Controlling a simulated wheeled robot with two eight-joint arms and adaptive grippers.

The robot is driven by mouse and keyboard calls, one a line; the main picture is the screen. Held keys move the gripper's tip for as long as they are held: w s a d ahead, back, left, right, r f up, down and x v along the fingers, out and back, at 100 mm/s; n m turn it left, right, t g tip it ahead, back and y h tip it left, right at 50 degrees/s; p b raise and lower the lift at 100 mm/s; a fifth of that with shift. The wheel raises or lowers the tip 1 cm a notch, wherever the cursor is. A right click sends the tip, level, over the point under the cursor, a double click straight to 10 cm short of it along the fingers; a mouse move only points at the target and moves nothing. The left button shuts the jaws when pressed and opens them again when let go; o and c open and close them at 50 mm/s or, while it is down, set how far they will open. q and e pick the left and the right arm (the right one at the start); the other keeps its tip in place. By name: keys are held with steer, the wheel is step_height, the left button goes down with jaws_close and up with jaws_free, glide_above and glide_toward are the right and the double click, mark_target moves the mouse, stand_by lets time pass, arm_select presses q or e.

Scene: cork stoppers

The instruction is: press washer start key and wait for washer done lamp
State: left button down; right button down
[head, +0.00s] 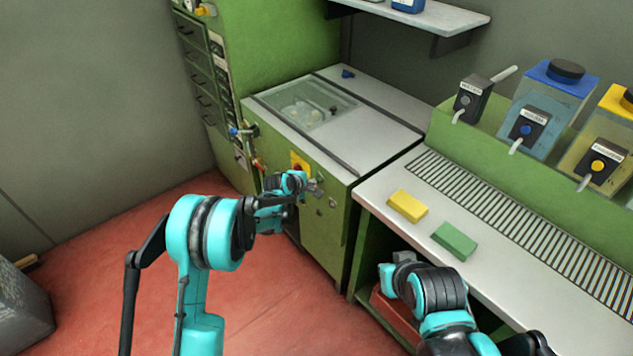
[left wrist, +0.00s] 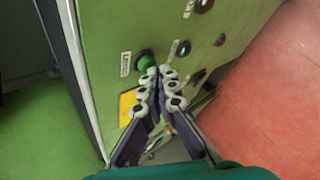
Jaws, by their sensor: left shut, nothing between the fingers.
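The washer (head: 350,165) is a green cabinet with a pale top and a clear window in it. In the left wrist view its front panel (left wrist: 110,30) carries a green round key (left wrist: 146,62) beside a small label, which I take for the start key. Several dark round fittings, including one by another label (left wrist: 183,48), sit further along; none looks clearly lit. My left gripper (head: 309,186) is at the washer front, shut and empty. Its fingertips (left wrist: 160,72) are at the green key's edge; whether they touch it I cannot tell.
A counter (head: 385,185) right of the washer holds a yellow sponge (head: 408,205), a green sponge (head: 454,241) and a slotted drain. Bottles with dispensers (head: 550,95) stand behind. Valves (head: 243,131) stick out left of the washer. The red floor (head: 280,300) in front is open.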

arm_select(q)
steer(key=shift+w+d, duration=0.15)
steer(key=shift+d, duration=0.05)
stand_by(0.6)
steer(key=shift+s+a, duration=0.55)
steer(key=shift+a, duration=0.15)
steer(key=s+a, duration=0.1)
steer(key=a, duration=0.1)
steer(key=s+a+b, duration=0.1)
steer(key=s+a, duration=0.1)
stand_by(0.8)
